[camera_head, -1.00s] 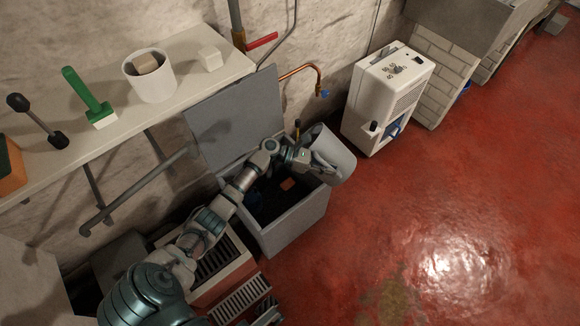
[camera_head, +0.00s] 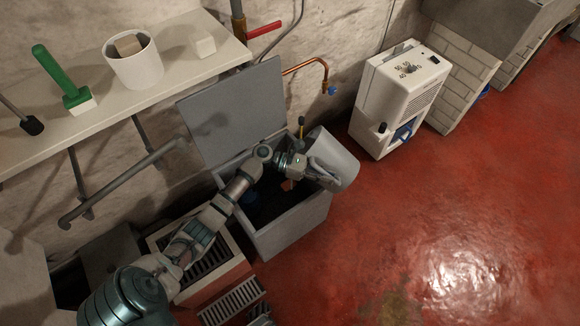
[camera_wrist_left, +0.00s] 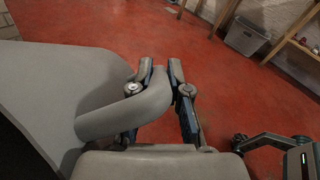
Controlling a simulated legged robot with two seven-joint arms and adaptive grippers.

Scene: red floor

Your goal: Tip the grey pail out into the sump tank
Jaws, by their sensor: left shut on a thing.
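The grey pail (camera_head: 338,160) is held at the right end of the sump tank, tilted, partly over the tank's rim and partly past it. The sump tank (camera_head: 292,228) is a grey box with its flat lid raised against the wall and a dark inside. My left gripper (camera_head: 312,172) is shut on the pail's handle. In the left wrist view the pail (camera_wrist_left: 60,85) fills the left side, and its thick loop handle (camera_wrist_left: 115,118) passes between the fingers of my left gripper (camera_wrist_left: 162,85). The pail's contents are hidden.
A white dehumidifier (camera_head: 398,98) stands right of the tank. A shelf (camera_head: 178,85) with a white pot (camera_head: 133,65) and a green-handled tool (camera_head: 62,80) runs along the wall. A copper pipe (camera_head: 308,64) hangs behind the tank. Red floor (camera_head: 440,230) is clear to the right.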

